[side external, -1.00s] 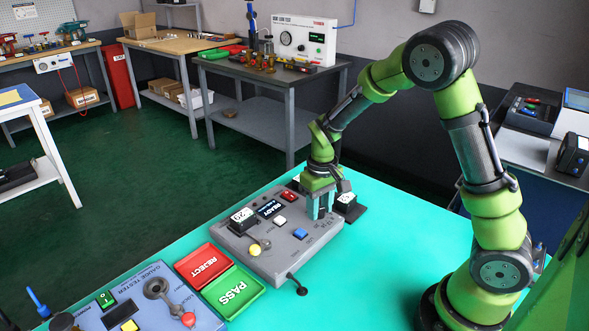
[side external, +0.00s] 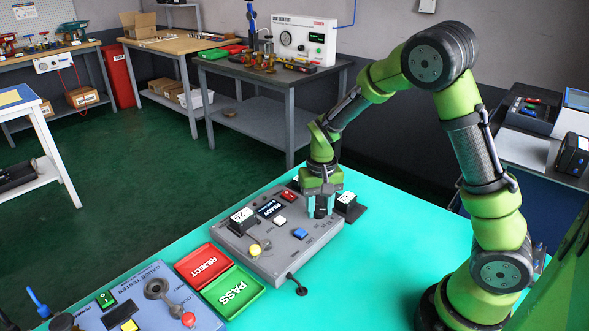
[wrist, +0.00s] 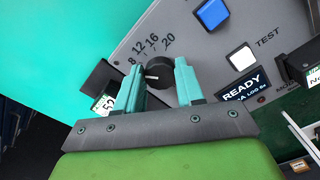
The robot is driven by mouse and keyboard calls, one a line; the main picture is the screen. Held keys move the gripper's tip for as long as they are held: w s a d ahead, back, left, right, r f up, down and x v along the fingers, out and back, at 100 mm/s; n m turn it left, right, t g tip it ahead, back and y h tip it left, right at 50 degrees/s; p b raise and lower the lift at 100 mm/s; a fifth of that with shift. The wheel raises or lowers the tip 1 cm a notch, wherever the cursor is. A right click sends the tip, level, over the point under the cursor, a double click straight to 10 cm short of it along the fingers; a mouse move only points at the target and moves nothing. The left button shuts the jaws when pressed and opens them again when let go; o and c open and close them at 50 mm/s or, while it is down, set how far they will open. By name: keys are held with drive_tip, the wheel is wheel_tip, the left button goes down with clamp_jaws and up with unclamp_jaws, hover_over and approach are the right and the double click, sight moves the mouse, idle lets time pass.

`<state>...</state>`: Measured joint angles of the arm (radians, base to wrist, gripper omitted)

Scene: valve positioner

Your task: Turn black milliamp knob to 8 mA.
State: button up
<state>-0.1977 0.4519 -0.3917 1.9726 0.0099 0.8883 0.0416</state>
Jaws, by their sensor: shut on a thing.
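The black milliamp knob (wrist: 158,72) sits on the grey panel (wrist: 200,45), between my two teal fingers in the wrist view. Its white mark points roughly left, toward the low side of the scale; the exact value is hard to read. The printed scale (wrist: 150,46) shows 8, 12, 16 and 20 above the knob. My gripper (wrist: 160,78) is shut on the knob. In the side view my gripper (side external: 320,211) points straight down over the panel's right end, and the dark knob shows between its fingers. The fingers hide the knob's sides.
A blue button (side external: 300,234), white TEST button (side external: 280,221), red button (side external: 288,196) and READY display (side external: 270,208) share the panel. A black block with a white label (side external: 346,202) stands close right of my gripper. REJECT (side external: 204,263) and PASS (side external: 234,291) trays lie left.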

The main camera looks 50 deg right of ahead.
sight(319, 210)
drive_tip(key=shift+m, duration=0.6)
drive_tip(key=o, duration=1)
drive_tip(key=shift+o, duration=0.2)
wheel_tip(319, 210, up, 17)
drive_tip(key=shift+w, duration=0.1)
drive_tip(key=s+a+r+n+t+y, duration=0.1)
drive_tip(key=s+a+n+t, duration=0.1)
drive_tip(key=s, duration=0.5)
drive_tip(key=s+a+r+n+t+y, duration=0.1)
drive_tip(key=s+a+n+t, duration=0.1)
drive_tip(key=s+a+t, duration=0.3)
drive_tip(key=s+a, duration=0.1)
drive_tip(key=s, duration=0.1)
drive_tip(key=shift+s+a+r, duration=0.15)
drive_tip(key=shift+s+r, duration=0.15)
drive_tip(key=shift+r, duration=0.05)
